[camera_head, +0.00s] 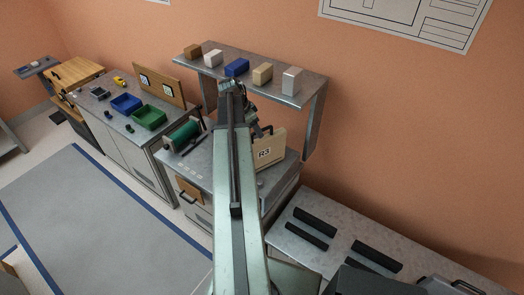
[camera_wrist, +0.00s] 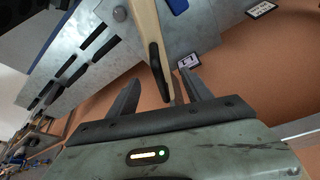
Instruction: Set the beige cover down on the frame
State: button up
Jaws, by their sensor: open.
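The beige cover (camera_head: 268,153), marked R3, stands upright on the grey bench in the head view, just right of my arm's end. A black handle is on its upper edge. In the wrist view the cover (camera_wrist: 150,22) is seen edge-on, and its dark handle (camera_wrist: 158,70) lies between my fingers. My gripper (camera_wrist: 160,78) is open, with one finger on each side of the handle and gaps visible. In the head view my gripper is mostly hidden behind my arm. I cannot tell which part is the frame or whether the cover rests on it.
A grey shelf (camera_head: 290,97) with several small blocks overhangs behind the cover. A green cylinder (camera_head: 183,134) lies left of my arm. Blue (camera_head: 126,104) and green (camera_head: 149,117) bins stand farther left. Black bars (camera_head: 314,218) lie on the right bench. The floor at left is open.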

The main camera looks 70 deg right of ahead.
jog(key=shift+b+x, duration=1.05)
jog(key=shift+x, duration=0.15)
jog(key=b, duration=0.5)
send_over(262, 150)
jog(key=w+d, duration=0.1)
jog(key=d, duration=0.1)
jog(key=f, duration=0.5)
jog(key=shift+w+a+f, duration=0.15)
jog(key=shift+a+f, duration=0.05)
jog(key=shift+a, duration=0.05)
jog(key=shift+r, duration=0.2)
grip_shut()
